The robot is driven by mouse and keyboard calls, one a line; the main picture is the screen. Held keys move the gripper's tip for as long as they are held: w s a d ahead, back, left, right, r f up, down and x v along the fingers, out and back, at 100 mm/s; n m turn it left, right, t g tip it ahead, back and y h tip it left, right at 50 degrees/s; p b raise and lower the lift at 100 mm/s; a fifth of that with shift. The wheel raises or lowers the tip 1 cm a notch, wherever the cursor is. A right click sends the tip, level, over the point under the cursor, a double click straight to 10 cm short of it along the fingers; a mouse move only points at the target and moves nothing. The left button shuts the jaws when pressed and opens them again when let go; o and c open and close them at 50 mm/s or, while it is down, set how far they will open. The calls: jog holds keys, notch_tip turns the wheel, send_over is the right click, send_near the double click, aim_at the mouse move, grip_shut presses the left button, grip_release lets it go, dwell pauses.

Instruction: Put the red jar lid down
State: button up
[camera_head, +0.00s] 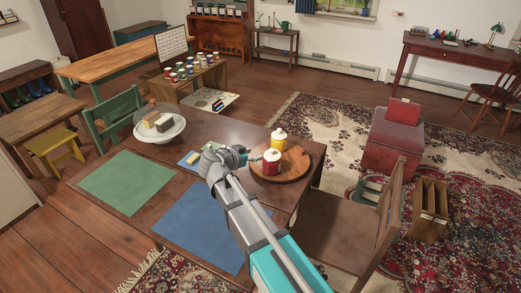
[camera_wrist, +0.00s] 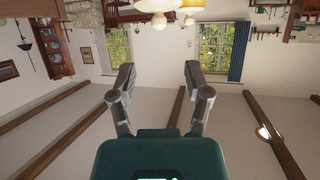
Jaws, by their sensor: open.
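A red jar (camera_head: 271,165) stands on the round wooden board (camera_head: 295,173) on the table. Its top is too small to tell whether the red jar lid sits on it. A yellow jar (camera_head: 279,140) stands just behind it on the same board. My gripper (camera_head: 251,157) is at the board's left edge, beside the red jar and apart from it as far as I can tell. In the wrist view, which is upside down, my gripper (camera_wrist: 158,76) has its fingers spread with nothing between them. A pale knobbed top (camera_wrist: 157,6) shows beyond them at the upper edge.
A blue mat (camera_head: 200,225) and a green mat (camera_head: 128,182) lie bare on the table. A wooden chair (camera_head: 350,225) stands at the table's right side.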

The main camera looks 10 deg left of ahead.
jog(key=shift+v, duration=0.95)
jog(key=s+d+f+n+g+y, duration=0.2)
jog(key=s+d, duration=0.3)
jog(key=d, duration=0.5)
jog(key=s+d+f+n+g+y, duration=0.2)
jog(key=s+d+f+g, duration=0.3)
jog(key=d, duration=0.5)
jog(key=s+d+f+n+g+y, duration=0.2)
jog(key=s+d+f+g+y, duration=0.1)
jog(key=d, duration=0.7)
jog(key=s+f+g, duration=0.1)
jog(key=s, duration=0.1)
jog(key=shift+s+f+n+y, duration=0.25)
jog(key=shift+s+n+y, duration=0.05)
jog(key=shift+s+n, duration=0.1)
jog(key=shift+w+d, duration=0.1)
